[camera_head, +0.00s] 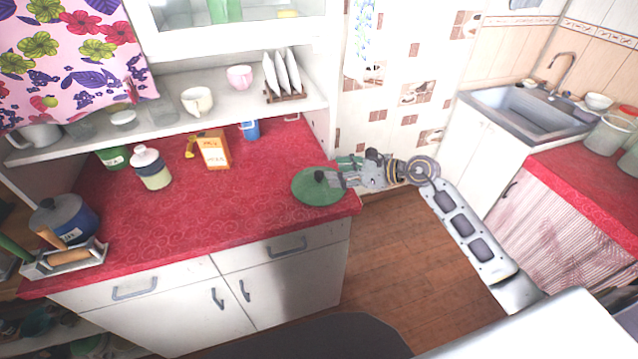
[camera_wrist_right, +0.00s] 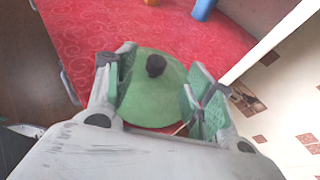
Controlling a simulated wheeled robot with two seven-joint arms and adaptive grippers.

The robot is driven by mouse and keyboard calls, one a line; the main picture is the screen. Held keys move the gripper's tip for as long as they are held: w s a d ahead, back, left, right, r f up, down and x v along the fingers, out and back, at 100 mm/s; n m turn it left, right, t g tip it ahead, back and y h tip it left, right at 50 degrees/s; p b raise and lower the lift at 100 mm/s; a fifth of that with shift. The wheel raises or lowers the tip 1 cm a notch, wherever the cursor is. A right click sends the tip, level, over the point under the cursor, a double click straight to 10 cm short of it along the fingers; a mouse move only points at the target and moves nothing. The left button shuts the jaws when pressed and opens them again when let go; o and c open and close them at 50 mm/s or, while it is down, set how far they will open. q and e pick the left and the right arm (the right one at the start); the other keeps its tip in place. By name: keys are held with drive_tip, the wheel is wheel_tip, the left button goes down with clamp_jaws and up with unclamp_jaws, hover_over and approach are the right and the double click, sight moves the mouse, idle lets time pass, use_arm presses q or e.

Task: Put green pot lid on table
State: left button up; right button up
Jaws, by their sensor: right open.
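The green pot lid (camera_head: 312,192) lies on the red counter top (camera_head: 255,205) near its right end, with its dark knob up. In the right wrist view the lid (camera_wrist_right: 153,90) shows between my open fingers, with the knob toward the far side. My right gripper (camera_head: 340,178) is open at the lid's right edge, and its fingers also show in the right wrist view (camera_wrist_right: 158,90). I cannot tell whether the fingers touch the lid. My left gripper is not in view.
A beige carton (camera_head: 214,150), a blue cup (camera_head: 250,130) and a lidded jar (camera_head: 152,168) stand farther back on the counter. A blue pot (camera_head: 66,220) is at the far left. The counter's middle is clear. A sink (camera_head: 525,108) is at the right.

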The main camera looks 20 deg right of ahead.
sight(321, 173)
drive_tip(key=shift+x, duration=1.1)
drive_tip(key=shift+a+f, duration=0.1)
drive_tip(key=shift+p+x, duration=0.65)
drive_tip(key=shift+x, duration=1.9)
drive_tip(key=shift+s+f, duration=0.1)
drive_tip(key=shift+f, duration=0.1)
clamp_jaws()
